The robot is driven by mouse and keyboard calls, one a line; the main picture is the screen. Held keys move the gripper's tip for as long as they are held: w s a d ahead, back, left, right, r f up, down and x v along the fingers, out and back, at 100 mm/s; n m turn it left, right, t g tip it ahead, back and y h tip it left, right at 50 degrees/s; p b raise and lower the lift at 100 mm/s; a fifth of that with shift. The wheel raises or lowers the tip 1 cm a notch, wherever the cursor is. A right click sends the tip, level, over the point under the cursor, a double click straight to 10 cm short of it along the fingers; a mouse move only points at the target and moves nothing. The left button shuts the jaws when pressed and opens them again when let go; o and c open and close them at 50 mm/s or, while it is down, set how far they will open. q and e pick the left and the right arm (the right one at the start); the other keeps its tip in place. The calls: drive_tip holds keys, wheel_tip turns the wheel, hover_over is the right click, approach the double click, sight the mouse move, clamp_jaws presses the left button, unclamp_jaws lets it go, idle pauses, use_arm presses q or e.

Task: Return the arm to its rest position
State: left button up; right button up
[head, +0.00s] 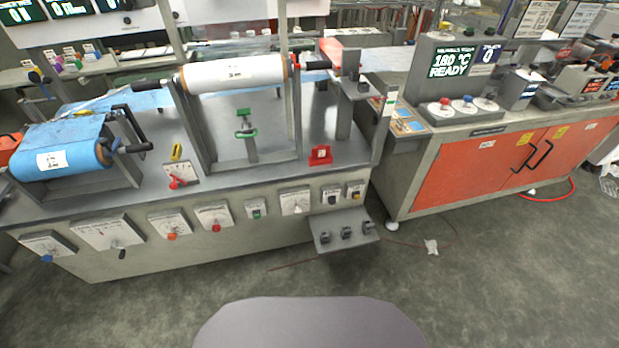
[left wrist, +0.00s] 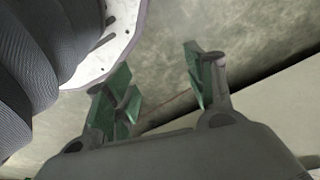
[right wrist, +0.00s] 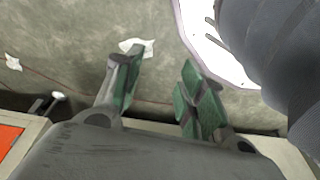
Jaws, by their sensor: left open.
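In the left wrist view my left gripper (left wrist: 165,90) is open and empty, its green-padded fingers apart over bare grey floor. In the right wrist view my right gripper (right wrist: 157,92) has its green-padded fingers apart with nothing between them, also over the floor. Neither gripper nor arm shows in the head view. A dark, ribbed part of my own body and a white piece of my base fill a corner of each wrist view.
A grey machine bench (head: 215,255) with a white film roll (head: 235,74) and a blue film roll (head: 60,158) stands ahead. A small shelf (head: 345,242) juts from its front. A cabinet (head: 455,185) with orange doors is at right. The floor (head: 500,280) in front is mostly clear.

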use_arm(q)
drive_tip(key=s+a+r+p, duration=0.1)
drive_tip(key=s+a+p, duration=0.2)
drive_tip(key=s+p, duration=0.5)
drive_tip(key=s+a+r+g+y+p, duration=0.1)
drive_tip(key=s+a+r+p, duration=0.1)
drive_tip(key=s+p, duration=0.6)
drive_tip(key=shift+s+a+r, duration=0.3)
drive_tip(key=shift+s+a, duration=0.15)
drive_tip(key=shift+a, duration=0.15)
use_arm(e)
drive_tip(key=s+d+r, duration=0.1)
drive_tip(key=s+d, duration=0.2)
drive_tip(key=s, duration=0.5)
drive_tip(key=s+d+r+g+h, duration=0.1)
drive_tip(key=s+d+r, duration=0.1)
drive_tip(key=s, duration=0.7)
drive_tip(key=shift+d+r, duration=0.3)
drive_tip(key=shift+d, duration=0.3)
use_arm(q)
drive_tip(key=shift+s, duration=0.1)
use_arm(e)
drive_tip(key=shift+w, duration=0.2)
